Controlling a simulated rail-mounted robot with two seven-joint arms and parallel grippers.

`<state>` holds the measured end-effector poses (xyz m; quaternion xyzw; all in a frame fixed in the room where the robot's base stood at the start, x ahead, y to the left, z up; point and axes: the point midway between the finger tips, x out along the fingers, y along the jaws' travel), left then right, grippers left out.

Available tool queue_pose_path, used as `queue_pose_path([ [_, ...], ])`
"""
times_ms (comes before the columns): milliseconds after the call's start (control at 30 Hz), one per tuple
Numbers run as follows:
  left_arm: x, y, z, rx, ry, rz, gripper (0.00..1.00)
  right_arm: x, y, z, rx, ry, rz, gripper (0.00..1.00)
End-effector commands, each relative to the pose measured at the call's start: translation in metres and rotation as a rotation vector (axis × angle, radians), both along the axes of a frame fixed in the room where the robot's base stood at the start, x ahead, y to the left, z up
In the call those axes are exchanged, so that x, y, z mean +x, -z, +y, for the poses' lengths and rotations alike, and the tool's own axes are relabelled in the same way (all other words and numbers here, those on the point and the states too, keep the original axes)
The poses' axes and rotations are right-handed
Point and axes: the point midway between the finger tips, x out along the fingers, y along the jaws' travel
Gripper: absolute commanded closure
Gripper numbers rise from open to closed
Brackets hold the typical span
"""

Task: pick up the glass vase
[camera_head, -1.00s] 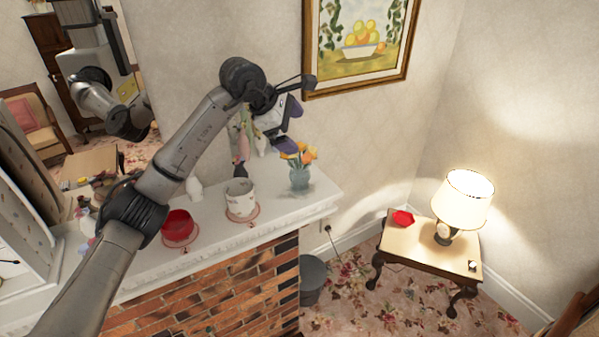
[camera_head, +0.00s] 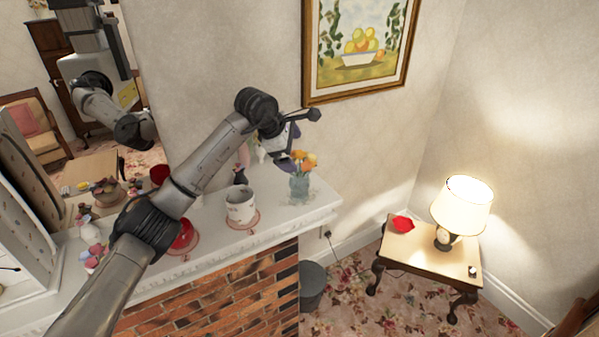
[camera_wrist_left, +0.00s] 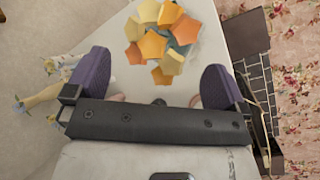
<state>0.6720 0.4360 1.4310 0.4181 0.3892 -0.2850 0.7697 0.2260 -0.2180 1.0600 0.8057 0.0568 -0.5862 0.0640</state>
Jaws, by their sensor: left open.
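The glass vase (camera_head: 299,186) is blue-grey and stands upright near the right end of the white mantel, holding orange and yellow flowers (camera_head: 304,160). My left gripper (camera_head: 288,148) is above and just left of the flowers in the head view. In the left wrist view its purple-padded fingers (camera_wrist_left: 156,84) are spread apart with nothing between them. The flowers (camera_wrist_left: 158,42) lie ahead of the fingertips there, and they hide most of the vase (camera_wrist_left: 184,32). My right gripper is not seen.
On the mantel (camera_head: 270,223), a white patterned cup (camera_head: 240,205) and a red bowl (camera_head: 184,238) stand left of the vase on pink saucers. A figurine (camera_wrist_left: 50,92) is left of the gripper in the wrist view. A framed picture (camera_head: 358,50) hangs above.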

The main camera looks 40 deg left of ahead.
Motion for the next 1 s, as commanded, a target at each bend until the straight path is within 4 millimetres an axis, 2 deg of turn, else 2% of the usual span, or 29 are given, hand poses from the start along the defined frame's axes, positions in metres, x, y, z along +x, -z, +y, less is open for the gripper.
queue_pose_path([
  [400, 0.025, 0.037, -0.007, -0.001, 0.001, 0.003, 0.0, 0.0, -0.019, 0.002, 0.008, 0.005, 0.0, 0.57],
  [667, 0.027, 0.04, -0.007, 0.001, 0.001, 0.0, 0.01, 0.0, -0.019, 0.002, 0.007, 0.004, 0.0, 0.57],
  [1000, 0.027, 0.04, -0.007, 0.0, 0.001, 0.001, 0.33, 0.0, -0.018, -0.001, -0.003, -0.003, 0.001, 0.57],
])
